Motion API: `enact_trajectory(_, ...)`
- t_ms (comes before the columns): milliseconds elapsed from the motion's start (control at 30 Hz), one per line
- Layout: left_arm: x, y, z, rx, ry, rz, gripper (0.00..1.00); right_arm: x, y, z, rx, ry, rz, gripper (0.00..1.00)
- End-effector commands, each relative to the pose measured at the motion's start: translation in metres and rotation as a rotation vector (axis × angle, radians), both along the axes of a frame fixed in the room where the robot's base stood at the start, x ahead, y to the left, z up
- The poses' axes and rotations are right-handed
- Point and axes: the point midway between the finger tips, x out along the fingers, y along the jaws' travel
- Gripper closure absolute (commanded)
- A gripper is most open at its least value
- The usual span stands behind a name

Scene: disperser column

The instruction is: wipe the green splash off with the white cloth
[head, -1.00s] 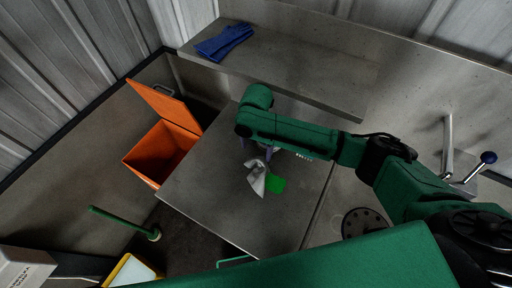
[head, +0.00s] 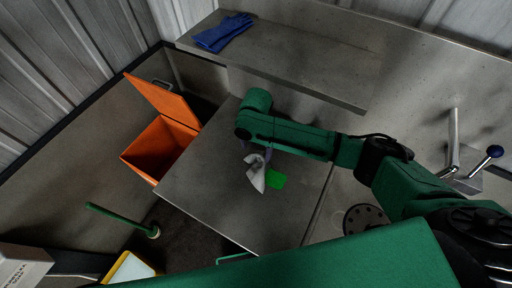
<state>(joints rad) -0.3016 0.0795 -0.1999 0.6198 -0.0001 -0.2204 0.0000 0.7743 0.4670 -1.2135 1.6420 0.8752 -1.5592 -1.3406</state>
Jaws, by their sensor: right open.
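The white cloth (head: 257,177) lies crumpled on the grey metal worktop (head: 210,190). The green splash (head: 277,179) is a flat bright patch on the same worktop, just right of the cloth, and the cloth seems to border its left edge. My right gripper (head: 256,154) points down at the upper end of the cloth. Its purple-grey fingers are apart, one on each side of the cloth's top, and the green arm hides part of them. I cannot tell whether the fingers touch the cloth. My left gripper is not in view.
An orange bin (head: 160,148) with its lid up stands left of the worktop. Blue gloves (head: 223,33) lie on the raised shelf behind. A lever with a blue knob (head: 494,152) and a round dark flange (head: 364,219) are at the right. The worktop's left part is clear.

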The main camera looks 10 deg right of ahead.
Motion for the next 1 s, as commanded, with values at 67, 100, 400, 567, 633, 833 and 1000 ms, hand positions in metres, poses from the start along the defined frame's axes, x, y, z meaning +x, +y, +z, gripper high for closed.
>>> enact_trajectory(67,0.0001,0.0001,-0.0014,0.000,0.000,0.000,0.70,0.0000,0.0001,-0.0023,0.000,0.000,0.000,0.00)
enact_trajectory(100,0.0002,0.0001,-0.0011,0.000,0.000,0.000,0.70,0.0000,0.0001,-0.0021,0.000,0.000,0.000,0.00)
enact_trajectory(400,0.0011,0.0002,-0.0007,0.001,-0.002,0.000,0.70,0.0001,0.0001,-0.0014,0.000,0.000,0.001,0.32)
enact_trajectory(567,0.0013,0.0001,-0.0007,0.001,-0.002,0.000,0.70,0.0001,0.0001,-0.0014,0.000,0.000,0.001,0.66)
enact_trajectory(633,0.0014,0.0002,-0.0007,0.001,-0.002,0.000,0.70,0.0001,0.0001,-0.0013,0.000,0.000,0.000,0.81)
enact_trajectory(833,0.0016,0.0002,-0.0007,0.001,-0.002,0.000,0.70,0.0001,0.0000,-0.0013,0.000,0.000,0.000,1.00)
enact_trajectory(1000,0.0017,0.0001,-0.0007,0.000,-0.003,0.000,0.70,0.0001,0.0000,-0.0014,0.000,0.000,0.000,1.00)
